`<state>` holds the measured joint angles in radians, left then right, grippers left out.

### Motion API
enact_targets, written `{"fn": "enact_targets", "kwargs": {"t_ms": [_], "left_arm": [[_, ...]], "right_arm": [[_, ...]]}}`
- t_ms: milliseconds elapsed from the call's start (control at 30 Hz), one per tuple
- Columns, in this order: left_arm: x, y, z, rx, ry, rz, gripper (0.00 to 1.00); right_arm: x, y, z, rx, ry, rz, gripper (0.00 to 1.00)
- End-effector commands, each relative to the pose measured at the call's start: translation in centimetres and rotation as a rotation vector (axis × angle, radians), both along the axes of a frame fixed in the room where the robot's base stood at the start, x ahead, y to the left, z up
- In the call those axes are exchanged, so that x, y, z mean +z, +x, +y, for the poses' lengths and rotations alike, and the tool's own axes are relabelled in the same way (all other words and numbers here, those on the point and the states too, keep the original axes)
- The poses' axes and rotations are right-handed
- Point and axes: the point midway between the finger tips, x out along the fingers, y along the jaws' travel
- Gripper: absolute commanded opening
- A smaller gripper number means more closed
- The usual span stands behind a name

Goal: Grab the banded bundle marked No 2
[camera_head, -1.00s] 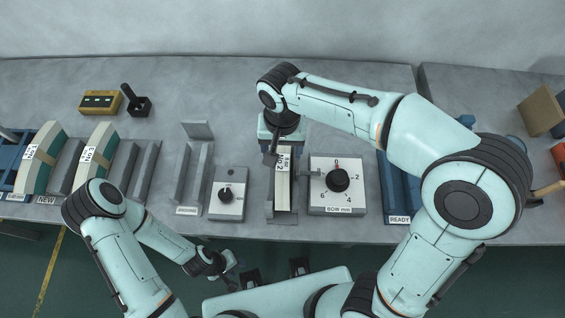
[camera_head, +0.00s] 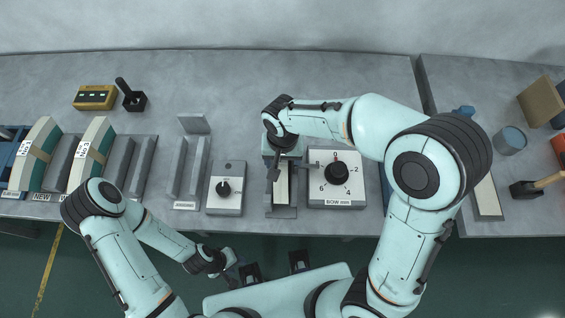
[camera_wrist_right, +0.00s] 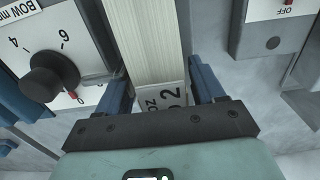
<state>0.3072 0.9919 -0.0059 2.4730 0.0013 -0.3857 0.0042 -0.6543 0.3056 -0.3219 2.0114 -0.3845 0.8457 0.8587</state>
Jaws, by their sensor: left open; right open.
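The bundle marked No 2 (camera_wrist_right: 151,45) is a pale stack of thin sheets with a white label reading No 2, standing in a narrow grey holder (camera_head: 281,212). In the head view only a pale strip of it (camera_head: 282,187) shows below my right gripper (camera_head: 274,172). In the right wrist view my right gripper (camera_wrist_right: 158,80) is open, with one blue-grey finger on each side of the bundle at its labelled part. I cannot tell whether the fingers touch it. My left gripper (camera_head: 231,262) is open and empty, low in front of the table edge.
A BOW mm dial box (camera_head: 337,200) stands close right of the holder. A switch box (camera_head: 226,200) stands to its left, then a grey upright rack (camera_head: 187,180). Two other labelled bundles, left one (camera_head: 37,155) and right one (camera_head: 92,155), stand at far left.

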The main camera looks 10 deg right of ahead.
Motion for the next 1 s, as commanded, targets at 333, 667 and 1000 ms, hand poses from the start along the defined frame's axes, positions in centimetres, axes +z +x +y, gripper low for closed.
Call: {"fn": "enact_targets", "kwargs": {"t_ms": [333, 667, 1000], "left_arm": [[0.0, 0.0, 0.0, 0.0, 0.0, 0.0, 0.43], [0.1, 0.1, 0.0, 0.0, 0.0, -0.001, 0.43], [0.8, 0.4, 0.0, 0.0, -0.001, -0.005, 0.43]], "right_arm": [[0.1, 0.0, 0.0, 0.0, 0.001, -0.001, 0.0], [0.6, 0.1, 0.0, 0.0, 0.001, -0.002, 0.0], [5.1, 0.2, 0.1, 0.001, 0.004, -0.007, 0.0]]}}
